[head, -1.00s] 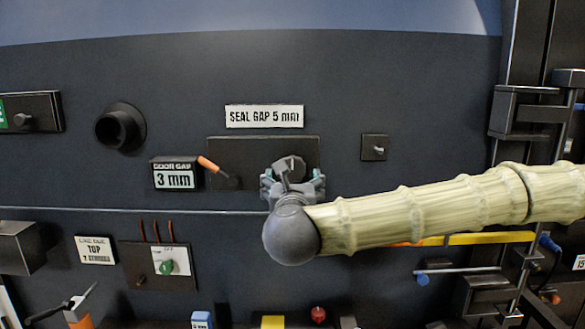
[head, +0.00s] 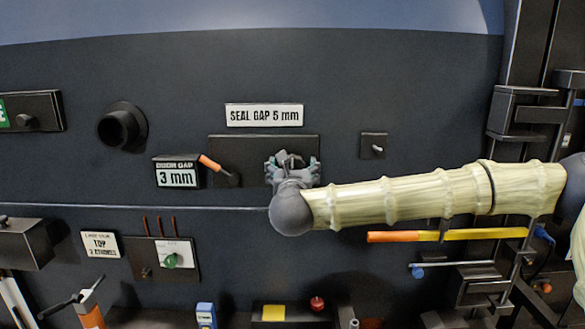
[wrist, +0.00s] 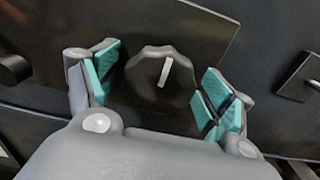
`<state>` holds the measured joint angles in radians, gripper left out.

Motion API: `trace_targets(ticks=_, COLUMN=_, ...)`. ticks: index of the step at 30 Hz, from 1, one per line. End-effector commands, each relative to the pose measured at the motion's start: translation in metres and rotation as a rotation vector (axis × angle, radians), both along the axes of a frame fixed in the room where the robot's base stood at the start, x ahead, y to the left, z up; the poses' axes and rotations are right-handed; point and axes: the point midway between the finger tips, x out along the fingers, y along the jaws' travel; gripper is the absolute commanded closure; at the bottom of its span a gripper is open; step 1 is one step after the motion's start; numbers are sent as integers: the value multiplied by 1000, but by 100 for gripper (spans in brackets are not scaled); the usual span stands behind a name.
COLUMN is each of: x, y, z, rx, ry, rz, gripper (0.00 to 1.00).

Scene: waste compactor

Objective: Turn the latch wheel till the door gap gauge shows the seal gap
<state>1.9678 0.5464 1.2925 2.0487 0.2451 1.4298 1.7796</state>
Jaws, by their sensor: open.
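The latch wheel is a dark scalloped knob (wrist: 148,80) with a pale pointer line, on a dark backing plate (head: 232,148). In the head view my gripper mostly hides it. My gripper (head: 292,170) is at the wheel, and in the wrist view its open teal-padded fingers (wrist: 163,88) stand on either side of it. Gaps show between pads and wheel in that view. The door gap gauge (head: 177,179) reads 3 mm. The label above the plate (head: 264,115) reads SEAL GAP 5 mm.
An orange-tipped lever (head: 210,163) sits left of the wheel. A small square knob plate (head: 373,146) is to its right. A thin rail (head: 130,206) and a green-knob panel (head: 172,256) lie below.

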Motion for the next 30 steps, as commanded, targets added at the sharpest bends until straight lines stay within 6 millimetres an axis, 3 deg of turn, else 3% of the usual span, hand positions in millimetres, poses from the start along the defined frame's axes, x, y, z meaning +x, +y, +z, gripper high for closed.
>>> trace_targets(ticks=1, x=0, y=0, z=0, rx=0, ry=0, rz=0, gripper=18)
trace_targets(ticks=9, x=0, y=0, z=0, rx=0, ry=0, rz=0, gripper=65)
trace_targets(ticks=20, x=0, y=0, z=-1, rx=-42, ry=-2, rz=-1, gripper=65)
trace_targets(ticks=30, x=-1, y=-1, z=-3, rx=-271, ry=-5, rz=-2, gripper=65)
